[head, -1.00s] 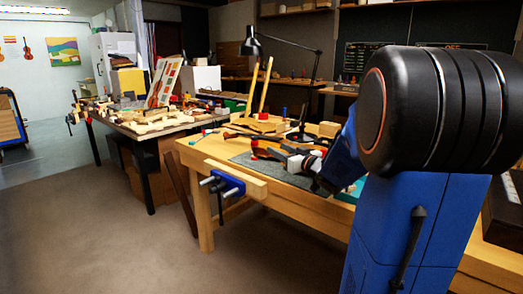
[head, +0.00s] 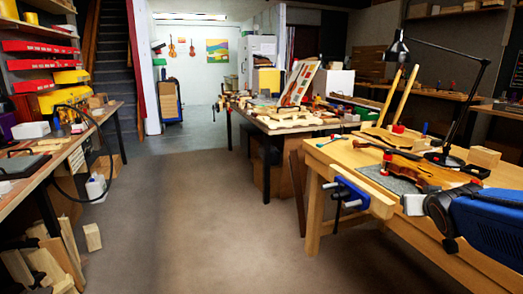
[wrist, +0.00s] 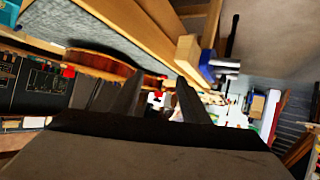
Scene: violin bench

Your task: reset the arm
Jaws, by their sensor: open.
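My gripper shows in the wrist view (wrist: 157,88) with its two dark fingers apart and nothing between them. In the head view my blue arm comes in from the lower right, in front of the bench edge; the fingertips are hard to make out there. A brown violin body (head: 430,170) lies on a grey mat (head: 378,178) on the wooden workbench (head: 345,152). Part of the violin (wrist: 98,62) and the mat (wrist: 60,28) also show in the wrist view, which is strongly tilted. The gripper looks apart from the violin.
A blue vise (head: 347,192) juts from the workbench's left end. A black desk lamp (head: 440,158) stands behind the violin. A second cluttered table (head: 285,128) is farther back. A side bench (head: 60,155) runs along the left, with wood offcuts (head: 45,262) below. The floor between is clear.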

